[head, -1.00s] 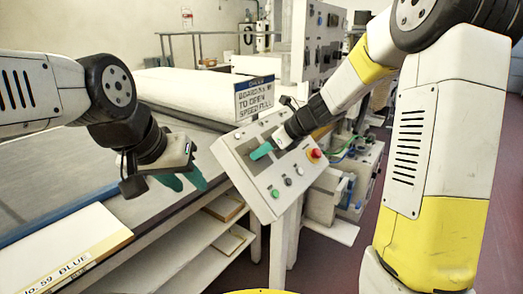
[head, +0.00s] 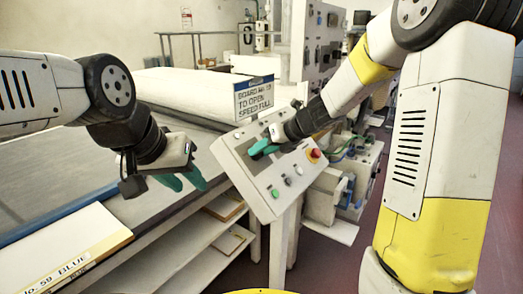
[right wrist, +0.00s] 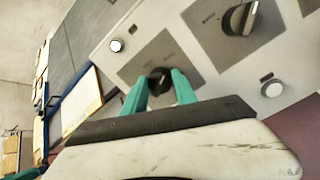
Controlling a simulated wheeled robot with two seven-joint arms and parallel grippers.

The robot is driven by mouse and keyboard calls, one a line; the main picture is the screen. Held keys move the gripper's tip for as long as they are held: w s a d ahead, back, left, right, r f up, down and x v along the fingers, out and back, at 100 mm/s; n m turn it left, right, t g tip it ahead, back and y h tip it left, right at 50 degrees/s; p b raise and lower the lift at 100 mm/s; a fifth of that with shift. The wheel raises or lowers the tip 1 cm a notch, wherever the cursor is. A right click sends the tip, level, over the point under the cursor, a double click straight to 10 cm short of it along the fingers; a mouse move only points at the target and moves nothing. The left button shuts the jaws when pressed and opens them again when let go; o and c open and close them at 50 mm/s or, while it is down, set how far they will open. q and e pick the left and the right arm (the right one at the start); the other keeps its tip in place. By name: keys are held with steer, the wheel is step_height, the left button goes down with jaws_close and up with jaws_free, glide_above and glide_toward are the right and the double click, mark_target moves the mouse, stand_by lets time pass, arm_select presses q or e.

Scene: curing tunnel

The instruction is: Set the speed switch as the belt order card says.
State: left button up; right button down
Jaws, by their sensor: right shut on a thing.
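The belt order card (head: 254,98) stands behind the panel and seems to read "BOARD No 59 TO OPEN SPEED FULL". The tilted grey control panel (head: 237,168) is at mid-picture. In the right wrist view, my right gripper (right wrist: 162,88) has its teal fingers on either side of a small black knob (right wrist: 160,77) and is shut on it. I cannot read that knob's label or setting. A larger dark knob (right wrist: 240,18) sits on another grey plate beside it. In the head view, my right gripper (head: 264,148) covers the knob. My left gripper (head: 182,180) hangs open and empty over the belt edge.
The panel also carries a red button (head: 315,153), a green button (head: 275,194) and other small buttons. A board labelled "No.59 BLUE" (head: 100,240) lies at lower left by the grey belt (head: 60,175). Shelves (head: 190,250) are below. Red floor is clear at right.

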stand_by(0.3)
steer(key=c, duration=1)
jaws_free()
steer(key=shift+d, duration=0.1)
steer(key=v, duration=0.7)
steer(key=shift+s+d+r, duration=0.2)
steer(key=shift+r, duration=0.05)
